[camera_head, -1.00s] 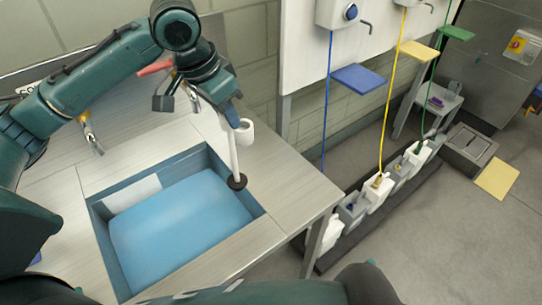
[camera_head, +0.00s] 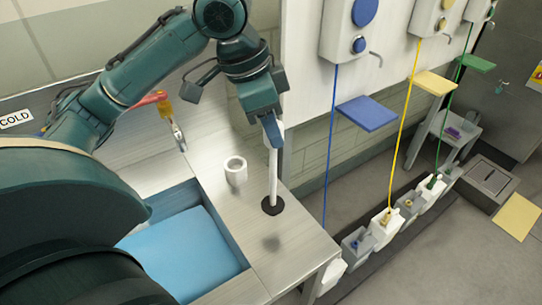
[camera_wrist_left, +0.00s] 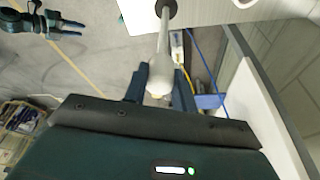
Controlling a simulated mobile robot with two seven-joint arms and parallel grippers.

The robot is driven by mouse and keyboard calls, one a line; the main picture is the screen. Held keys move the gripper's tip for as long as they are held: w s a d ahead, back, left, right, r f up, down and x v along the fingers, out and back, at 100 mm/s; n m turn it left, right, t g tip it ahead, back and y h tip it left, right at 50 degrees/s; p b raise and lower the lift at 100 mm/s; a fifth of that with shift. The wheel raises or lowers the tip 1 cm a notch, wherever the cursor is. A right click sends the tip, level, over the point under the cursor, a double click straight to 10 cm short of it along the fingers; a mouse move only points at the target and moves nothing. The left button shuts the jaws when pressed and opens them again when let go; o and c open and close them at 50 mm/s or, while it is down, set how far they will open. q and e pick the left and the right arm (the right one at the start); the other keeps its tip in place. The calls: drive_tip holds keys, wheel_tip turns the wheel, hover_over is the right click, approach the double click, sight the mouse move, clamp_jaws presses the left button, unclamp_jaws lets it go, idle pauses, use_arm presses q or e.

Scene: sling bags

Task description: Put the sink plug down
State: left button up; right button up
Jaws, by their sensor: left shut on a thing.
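The sink plug (camera_head: 272,178) is a long white rod with a round black disc at its lower end. My left gripper (camera_head: 272,132) is shut on the upper end of the rod and holds it nearly upright, disc down. The disc is over the counter (camera_head: 215,205) to the right of the sink (camera_head: 219,228); a dark patch like a shadow lies apart from it, so it seems raised. In the left wrist view the rod (camera_wrist_left: 163,45) runs away from between the fingers. My right gripper (camera_wrist_left: 66,27) shows there at the upper left, its fingers apart and empty.
Blue water (camera_head: 180,250) fills the sink. A tap (camera_head: 180,136) is behind the sink. Dispensers with coloured hoses and several jugs (camera_head: 385,228) are beyond the counter's right edge.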

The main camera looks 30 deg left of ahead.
use_arm(q)
drive_tip(key=shift+f, duration=2.7)
drive_tip(key=shift+f, duration=0.2)
drive_tip(key=o, duration=1)
drive_tip(key=shift+o, duration=0.2)
drive_tip(key=v, duration=1.2)
drive_tip(key=shift+r, duration=0.2)
